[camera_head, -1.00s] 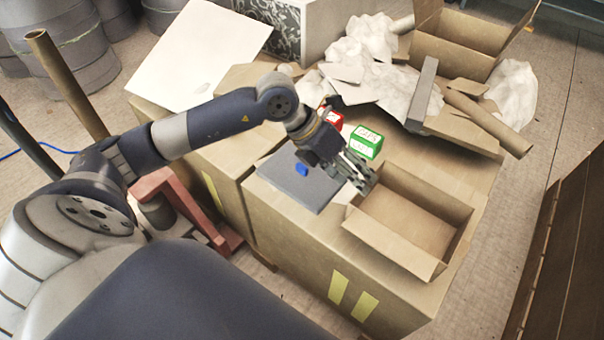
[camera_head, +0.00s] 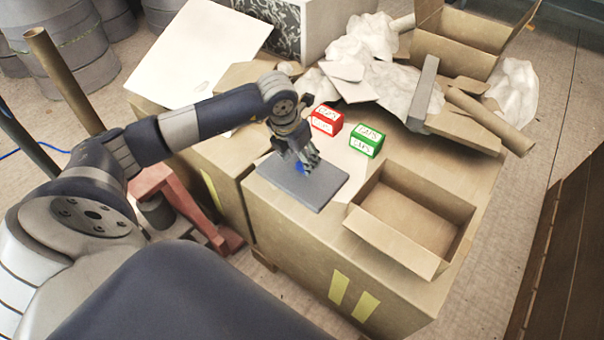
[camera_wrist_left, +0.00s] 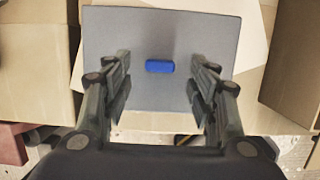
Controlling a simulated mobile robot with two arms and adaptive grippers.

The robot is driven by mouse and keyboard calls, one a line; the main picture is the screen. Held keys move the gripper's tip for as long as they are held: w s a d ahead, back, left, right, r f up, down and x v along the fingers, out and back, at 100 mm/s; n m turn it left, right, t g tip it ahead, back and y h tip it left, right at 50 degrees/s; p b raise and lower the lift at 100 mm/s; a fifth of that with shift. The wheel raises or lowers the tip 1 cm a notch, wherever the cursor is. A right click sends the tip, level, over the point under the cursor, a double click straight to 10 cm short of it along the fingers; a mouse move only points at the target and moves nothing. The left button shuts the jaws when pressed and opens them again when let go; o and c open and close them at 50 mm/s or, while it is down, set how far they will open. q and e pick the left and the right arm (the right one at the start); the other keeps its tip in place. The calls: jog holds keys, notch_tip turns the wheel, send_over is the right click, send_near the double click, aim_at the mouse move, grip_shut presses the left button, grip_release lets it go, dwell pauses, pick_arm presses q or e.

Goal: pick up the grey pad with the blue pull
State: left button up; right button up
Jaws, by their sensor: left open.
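The grey pad (camera_head: 314,187) lies flat on top of a cardboard box, left of the open carton. Its blue pull (camera_head: 300,167) stands on it, partly hidden by my gripper in the head view. In the left wrist view the pad (camera_wrist_left: 205,30) fills the upper middle, and the blue pull (camera_wrist_left: 160,66) lies between and a little beyond my fingertips. My left gripper (camera_head: 308,163) is over the pad; in the wrist view its two fingers (camera_wrist_left: 163,62) are spread wide, one on each side of the pull, holding nothing. My right gripper is out of view.
An open, empty carton (camera_head: 378,236) stands right of the pad. A red box (camera_head: 326,121) and a green box (camera_head: 366,141) sit behind it. Crumpled paper (camera_head: 375,75), a grey bar (camera_head: 423,94) and a cardboard tube (camera_head: 490,122) lie farther back.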

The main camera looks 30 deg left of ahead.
aim_at(302, 170)
pick_arm(q)
jog(key=x, duration=0.2)
jog(key=shift+w+f, duration=0.1)
jog(key=shift+f, duration=0.25)
jog(key=c, duration=1.2)
jog(key=shift+c, duration=0.2)
